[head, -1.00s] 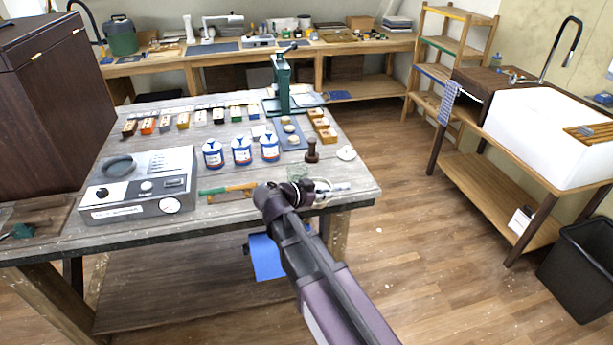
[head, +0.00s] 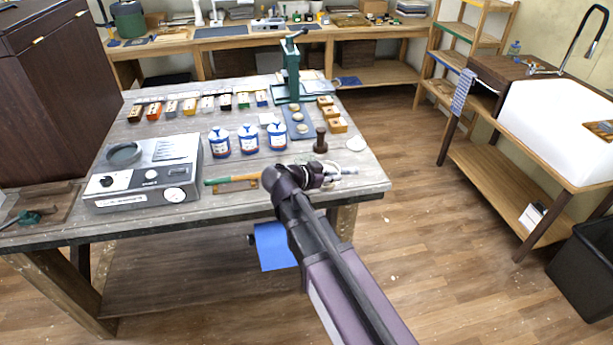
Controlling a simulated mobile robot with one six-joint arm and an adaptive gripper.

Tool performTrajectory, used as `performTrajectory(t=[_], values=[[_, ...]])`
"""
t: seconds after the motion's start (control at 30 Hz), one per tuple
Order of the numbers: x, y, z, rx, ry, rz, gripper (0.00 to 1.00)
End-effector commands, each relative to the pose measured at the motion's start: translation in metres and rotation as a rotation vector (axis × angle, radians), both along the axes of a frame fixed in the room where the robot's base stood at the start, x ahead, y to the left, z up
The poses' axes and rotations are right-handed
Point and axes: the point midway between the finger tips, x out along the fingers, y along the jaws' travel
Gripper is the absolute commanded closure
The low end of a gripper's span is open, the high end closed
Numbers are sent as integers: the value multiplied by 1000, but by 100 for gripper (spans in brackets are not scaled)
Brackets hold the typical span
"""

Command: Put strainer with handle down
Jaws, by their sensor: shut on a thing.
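My gripper (head: 330,174) is at the front right part of the grey wooden table (head: 235,212), over or close to its surface. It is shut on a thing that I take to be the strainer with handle. The strainer is almost wholly hidden behind my gripper and wrist, so I cannot make out its bowl. I cannot tell whether it touches the tabletop.
Blue-and-white jars (head: 248,140) and a metal box with a dial (head: 145,172) stand further left.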

Motion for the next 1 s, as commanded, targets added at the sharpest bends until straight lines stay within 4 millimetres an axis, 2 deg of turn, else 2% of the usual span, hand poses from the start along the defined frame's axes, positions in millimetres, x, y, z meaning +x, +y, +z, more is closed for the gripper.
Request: performTrajectory(t=[0.5,1.0], values=[[-43,-14,47,-9,6,76,100],[-44,-14,48,-11,6,83,100]])
